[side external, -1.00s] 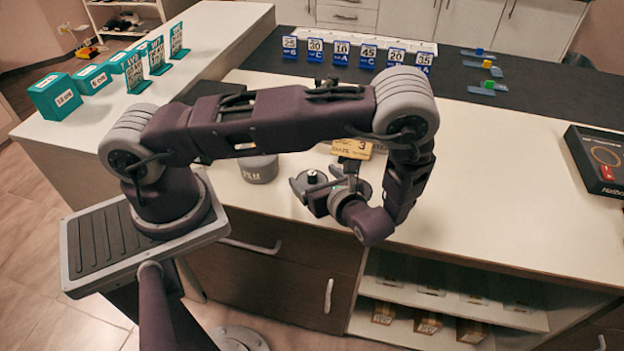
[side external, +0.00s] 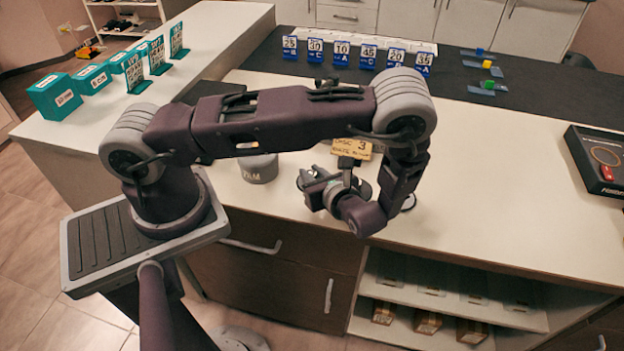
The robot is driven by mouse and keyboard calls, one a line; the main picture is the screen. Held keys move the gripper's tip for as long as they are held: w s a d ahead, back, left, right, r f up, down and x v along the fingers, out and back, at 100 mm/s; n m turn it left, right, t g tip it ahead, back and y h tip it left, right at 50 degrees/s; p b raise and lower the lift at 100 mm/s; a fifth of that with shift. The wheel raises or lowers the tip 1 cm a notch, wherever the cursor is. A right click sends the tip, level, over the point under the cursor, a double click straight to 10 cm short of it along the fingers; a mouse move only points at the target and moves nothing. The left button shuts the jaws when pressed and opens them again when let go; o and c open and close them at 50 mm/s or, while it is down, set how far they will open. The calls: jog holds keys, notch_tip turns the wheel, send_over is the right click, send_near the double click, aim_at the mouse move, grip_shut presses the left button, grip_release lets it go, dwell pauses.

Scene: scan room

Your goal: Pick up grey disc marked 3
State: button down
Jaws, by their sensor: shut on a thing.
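My gripper (side external: 310,182) is low over the front of the pale counter, left of my wrist. It is shut on a grey disc (side external: 303,183), which is largely hidden by the jaws; I cannot read a number on it. Another dark grey round edge (side external: 365,190) shows behind my wrist, and a grey round piece (side external: 408,203) shows to its right. A yellow card (side external: 352,148) with "DISC 3" lettering stands behind the gripper. I cannot tell whether the held disc touches the counter.
A grey round container (side external: 259,168) stands left of the gripper. Blue numbered cards (side external: 340,54) stand on the black mat (side external: 440,90) at the back. Teal boxes (side external: 54,97) are on the left counter. A dark box (side external: 600,165) lies at right, with clear counter before it.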

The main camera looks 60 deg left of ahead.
jog(key=shift+d+f, duration=0.15)
jog(key=shift+f, duration=0.15)
